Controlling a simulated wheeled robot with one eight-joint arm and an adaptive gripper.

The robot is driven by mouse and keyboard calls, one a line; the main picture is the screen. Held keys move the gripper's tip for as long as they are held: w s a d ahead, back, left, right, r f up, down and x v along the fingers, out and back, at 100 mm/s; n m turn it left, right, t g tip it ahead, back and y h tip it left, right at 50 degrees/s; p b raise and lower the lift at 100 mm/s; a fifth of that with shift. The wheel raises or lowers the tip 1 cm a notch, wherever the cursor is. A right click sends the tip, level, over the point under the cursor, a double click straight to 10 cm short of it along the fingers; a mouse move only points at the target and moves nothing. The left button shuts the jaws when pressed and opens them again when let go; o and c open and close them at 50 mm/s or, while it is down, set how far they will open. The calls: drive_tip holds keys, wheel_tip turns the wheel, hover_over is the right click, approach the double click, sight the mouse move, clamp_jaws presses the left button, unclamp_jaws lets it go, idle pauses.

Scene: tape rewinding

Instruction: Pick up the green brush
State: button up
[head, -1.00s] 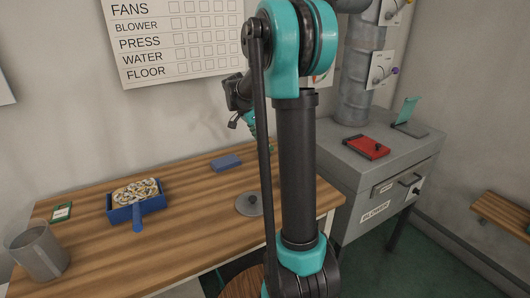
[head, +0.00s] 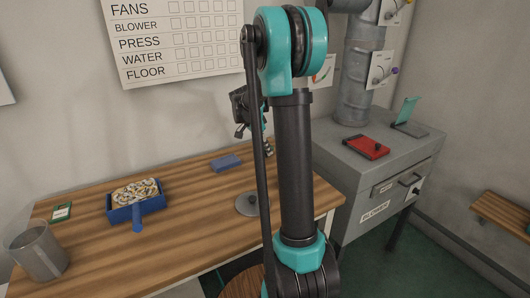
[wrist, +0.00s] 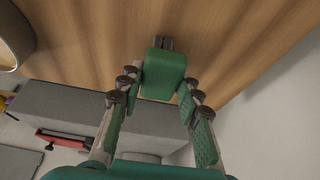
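In the wrist view a green block-like thing (wrist: 163,74), which looks like the green brush, shows against the wooden table, with a small dark part at its far end. My gripper (wrist: 162,88) has its fingers spread on either side of the near part of this block. I cannot tell whether the fingertips touch it. In the head view my gripper (head: 267,148) is mostly hidden behind my own arm over the table's back right, and I cannot make out the brush there.
The wooden table (head: 180,240) holds a blue block (head: 225,162), a grey lid-like disc (head: 246,206), a blue tray (head: 122,213) of small pieces and a grey cup (head: 40,252). The grey blower cabinet (head: 345,165), with a red plate (head: 366,147) on top, stands right.

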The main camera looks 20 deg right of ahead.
drive_tip(key=c, duration=0.5)
wheel_tip(320, 180, up, 20)
idle(0.4)
drive_tip(key=o, duration=0.7)
drive_tip(key=shift+c, duration=0.2)
drive_tip(key=c, duration=0.5)
